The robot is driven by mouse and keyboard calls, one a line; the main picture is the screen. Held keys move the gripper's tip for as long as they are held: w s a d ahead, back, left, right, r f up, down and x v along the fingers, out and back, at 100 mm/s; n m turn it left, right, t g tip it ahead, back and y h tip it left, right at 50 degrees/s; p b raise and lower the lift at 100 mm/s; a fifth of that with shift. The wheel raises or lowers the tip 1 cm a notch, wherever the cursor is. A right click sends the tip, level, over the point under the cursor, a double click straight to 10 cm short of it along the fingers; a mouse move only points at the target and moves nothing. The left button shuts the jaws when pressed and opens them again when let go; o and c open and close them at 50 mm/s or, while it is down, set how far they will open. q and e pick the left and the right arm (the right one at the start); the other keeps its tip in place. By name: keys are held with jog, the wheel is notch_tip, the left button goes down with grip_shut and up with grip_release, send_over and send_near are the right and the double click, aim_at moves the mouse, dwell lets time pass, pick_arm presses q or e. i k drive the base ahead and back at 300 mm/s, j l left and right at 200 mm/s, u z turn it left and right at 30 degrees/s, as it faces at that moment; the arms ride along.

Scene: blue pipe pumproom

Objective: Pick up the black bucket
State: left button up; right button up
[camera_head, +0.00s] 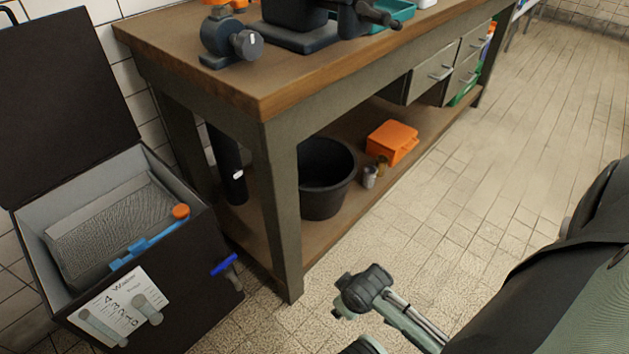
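The black bucket (325,178) stands upright on the wooden lower shelf of the workbench. It sits just behind the near front leg, which covers part of its left side. Its open top faces up, and the inside looks dark and empty. One of my arms comes in from the lower right. The grey-green and dark part at its end (365,292), likely my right gripper, is above the tiled floor, in front of the bench and apart from the bucket. No arm comes in from the left.
An open dark toolbox (185,275) stands left. The tiled floor (500,170) right of the bench is clear.

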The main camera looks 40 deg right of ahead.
aim_at(328, 165)
jog(key=j+z, duration=0.1)
jog(key=z, duration=0.35)
jog(key=i+j+z, duration=0.1)
jog(key=z, duration=0.4)
jog(key=j+z, duration=0.15)
jog(key=z, duration=0.3)
